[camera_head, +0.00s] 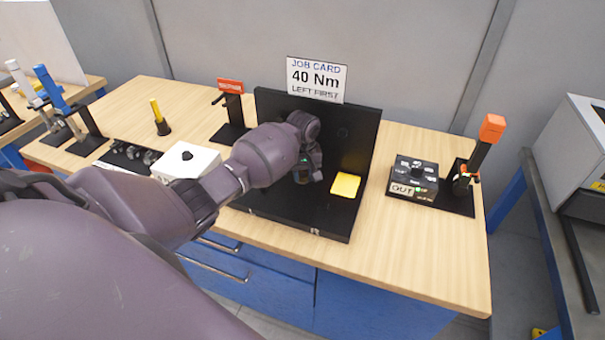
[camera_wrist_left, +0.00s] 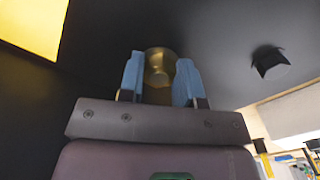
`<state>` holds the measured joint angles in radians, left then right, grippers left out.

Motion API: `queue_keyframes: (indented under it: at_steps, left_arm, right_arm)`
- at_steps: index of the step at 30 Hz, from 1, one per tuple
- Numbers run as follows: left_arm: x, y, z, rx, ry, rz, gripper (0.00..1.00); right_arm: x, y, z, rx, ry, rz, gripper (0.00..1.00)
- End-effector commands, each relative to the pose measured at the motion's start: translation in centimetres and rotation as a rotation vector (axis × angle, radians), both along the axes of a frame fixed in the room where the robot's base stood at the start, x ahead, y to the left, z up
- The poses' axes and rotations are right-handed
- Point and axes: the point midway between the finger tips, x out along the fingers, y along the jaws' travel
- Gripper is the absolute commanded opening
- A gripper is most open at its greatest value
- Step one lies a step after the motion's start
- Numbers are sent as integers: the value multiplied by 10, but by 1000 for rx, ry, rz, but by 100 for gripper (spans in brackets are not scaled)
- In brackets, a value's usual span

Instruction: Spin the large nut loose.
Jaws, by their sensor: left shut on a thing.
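The large nut (camera_wrist_left: 160,62) looks brass-coloured and round in the left wrist view. My left gripper (camera_wrist_left: 160,80) has its two blue fingertips on either side of it and is shut on it. In the head view my left gripper (camera_head: 307,171) is in front of the upright black panel (camera_head: 352,130), and my own wrist hides the nut there. My right gripper is in neither view.
A yellow square (camera_head: 345,185) lies right of my gripper. A job card (camera_head: 317,79) reading "40 Nm, left first" tops the panel. A white box (camera_head: 186,160) stands left, a black dial box (camera_head: 412,180) right.

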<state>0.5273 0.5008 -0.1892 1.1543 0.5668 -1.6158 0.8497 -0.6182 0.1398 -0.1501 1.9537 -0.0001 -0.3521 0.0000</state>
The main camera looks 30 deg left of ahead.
Motion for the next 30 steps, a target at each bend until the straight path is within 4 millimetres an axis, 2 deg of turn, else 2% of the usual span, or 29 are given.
queue_keyframes:
  at_steps: [15, 21, 30]
  left_arm:
    - [1, -2, -2, -2, 3, 458, 8]
    - [1, -2, -2, -1, 5, 575, 8]
    - [2, -2, -2, 0, 5, 661, 8]
  right_arm:
    - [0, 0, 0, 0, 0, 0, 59]
    - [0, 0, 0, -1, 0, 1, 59]
    - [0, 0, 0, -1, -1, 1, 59]
